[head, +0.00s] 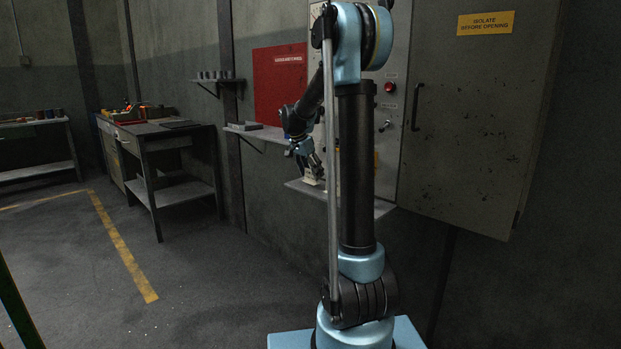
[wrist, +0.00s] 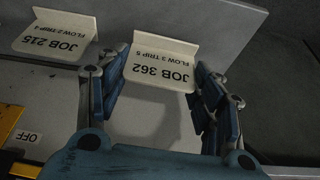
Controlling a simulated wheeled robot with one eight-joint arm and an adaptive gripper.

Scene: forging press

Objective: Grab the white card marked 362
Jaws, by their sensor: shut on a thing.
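The white card marked JOB 362, FLOW 3 TRIP 5 (wrist: 160,68), is upside down in the wrist view, with a raised lip along its far edge. My gripper (wrist: 158,74) has a blue finger on each side of this card and is shut on it. The card is over the grey shelf (wrist: 235,22); I cannot tell whether it touches it. In the head view my gripper (head: 311,170) is low at the wall shelf, partly behind my arm. Whitish shapes show at its fingers there, too small to read.
A second white card marked JOB 215 (wrist: 55,38) lies to the left. A yellow edge and an OFF label (wrist: 27,136) are at the lower left. In the head view the grey cabinet (head: 470,120) stands right of the shelf (head: 384,207); a workbench (head: 165,127) stands left.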

